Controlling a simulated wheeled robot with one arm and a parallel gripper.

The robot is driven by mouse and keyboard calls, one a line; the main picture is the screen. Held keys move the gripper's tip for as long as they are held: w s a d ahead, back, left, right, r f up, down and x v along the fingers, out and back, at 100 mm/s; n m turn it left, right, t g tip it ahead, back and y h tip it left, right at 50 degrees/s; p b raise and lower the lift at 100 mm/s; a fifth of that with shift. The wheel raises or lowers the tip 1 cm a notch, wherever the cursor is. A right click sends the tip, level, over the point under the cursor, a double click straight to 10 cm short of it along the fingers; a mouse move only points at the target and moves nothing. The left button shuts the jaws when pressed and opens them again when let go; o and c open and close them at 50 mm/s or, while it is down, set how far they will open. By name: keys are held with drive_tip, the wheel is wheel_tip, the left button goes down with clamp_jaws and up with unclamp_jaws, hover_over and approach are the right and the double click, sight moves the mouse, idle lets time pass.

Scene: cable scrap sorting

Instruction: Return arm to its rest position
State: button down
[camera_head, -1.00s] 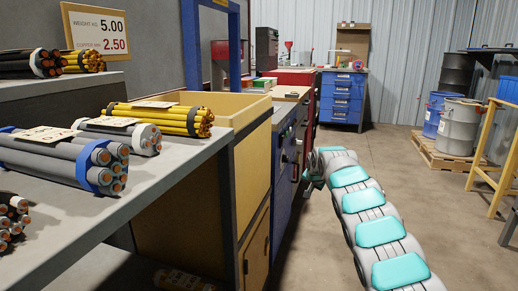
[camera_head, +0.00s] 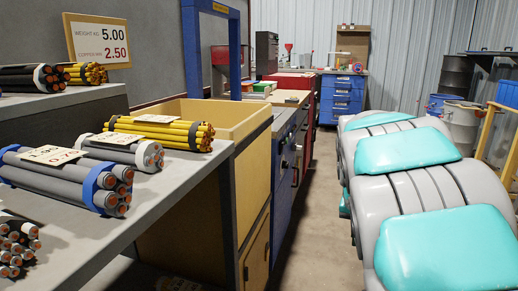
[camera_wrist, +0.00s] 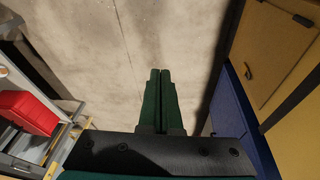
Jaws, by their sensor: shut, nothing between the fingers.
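My gripper (camera_wrist: 158,74) shows in the wrist view, with its two green fingers together and nothing between them. It points at bare concrete floor (camera_wrist: 120,40). In the head view my grey and teal arm fills the right side, and the gripper itself is hidden there.
A grey shelf (camera_head: 180,185) at the left holds several cable bundles with tags, among them a yellow bundle (camera_head: 170,128). A yellow bin (camera_head: 250,112) and blue cabinets (camera_head: 283,160) stand beside the aisle. The wrist view shows a red box (camera_wrist: 28,112) at left and a yellow cabinet (camera_wrist: 275,45) at right.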

drive_tip(key=s+a+f+n+g, duration=0.1)
drive_tip(key=s+a, duration=0.2)
drive_tip(key=s, duration=0.8)
drive_tip(key=s+a+f+n+g+y+p, duration=0.1)
drive_tip(key=s+a+f+n, duration=0.1)
drive_tip(key=s, duration=0.9)
drive_tip(key=s+a+f+n+g+y+p, duration=0.1)
drive_tip(key=s+a, duration=0.3)
drive_tip(key=s, duration=0.8)
drive_tip(key=shift+f+n+g, duration=0.4)
drive_tip(key=shift+f+n, duration=0.3)
drive_tip(key=shift+f, duration=0.05)
drive_tip(key=c, duration=1.5)
unclamp_jaws()
